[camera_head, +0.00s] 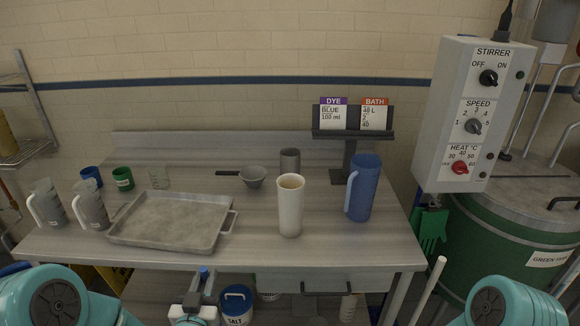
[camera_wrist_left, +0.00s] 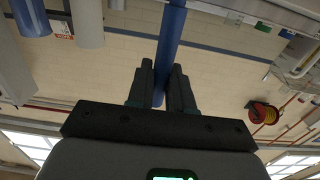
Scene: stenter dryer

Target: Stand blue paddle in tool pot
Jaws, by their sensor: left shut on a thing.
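My left gripper (camera_head: 200,290) is low in front of the table's front edge. In the left wrist view, its two dark fingers (camera_wrist_left: 163,85) are shut on the blue paddle (camera_wrist_left: 170,38), whose shaft runs up between them. Only a small blue bit of the paddle (camera_head: 204,272) shows in the head view; the rest is hidden. A tall cream pot (camera_head: 290,208), which looks like the tool pot, stands upright near the table's front edge, with no tool seen in it. It is to the right of my left gripper and apart from it. My right gripper is out of view.
The table (camera_head: 262,240) also holds a grey tray (camera_head: 170,218), a blue jug (camera_head: 362,190) right of the pot, a grey cup (camera_head: 290,160) behind it, a bowl (camera_head: 253,177) and two pale jugs (camera_head: 47,205). A control box (camera_head: 474,112) stands at right. The table between tray and pot is clear.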

